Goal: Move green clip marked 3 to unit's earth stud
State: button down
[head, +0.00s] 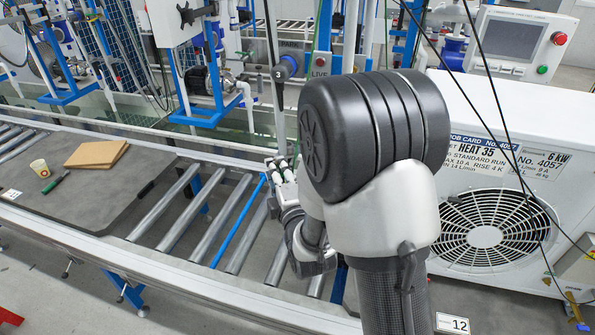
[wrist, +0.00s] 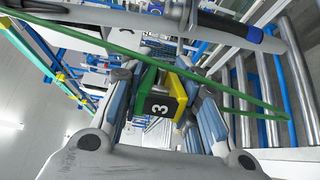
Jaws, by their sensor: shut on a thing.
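My gripper (wrist: 163,92) is shut on the green clip marked 3 (wrist: 149,84) in the wrist view. The clip has a green side, a yellow side and a dark label with a white 3. A green lead (wrist: 240,93) loops across the wrist view. In the head view my gripper (head: 279,170) is above the roller conveyor, partly hidden by my arm, and the clip cannot be made out. The white unit (head: 455,105) with a round fan grille stands at the right, apart from my gripper. I cannot make out its earth stud.
The roller conveyor (head: 176,230) runs under my gripper. Blue pump stands (head: 205,112) are behind. Dark cables hang in front of the unit.

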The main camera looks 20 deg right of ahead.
aim_at(547, 280)
jog(key=k+l+u, duration=0.1)
jog(key=k+l, duration=0.15)
jog(key=l, duration=0.4)
jog(key=k+l+u, duration=0.1)
jog(key=k+l, duration=0.2)
jog(key=l, duration=0.3)
jog(key=k+l+u, duration=0.1)
jog(key=k+l, duration=0.2)
jog(key=l, duration=0.3)
jog(key=k+l+u, duration=0.1)
jog(key=k+l, duration=0.2)
jog(key=l, duration=0.3)
jog(key=k+l+u, duration=0.1)
jog(key=k+l, duration=0.25)
jog(key=l, duration=0.2)
jog(key=k+l+u, duration=0.1)
jog(key=k+l, duration=0.3)
jog(key=l, duration=0.1)
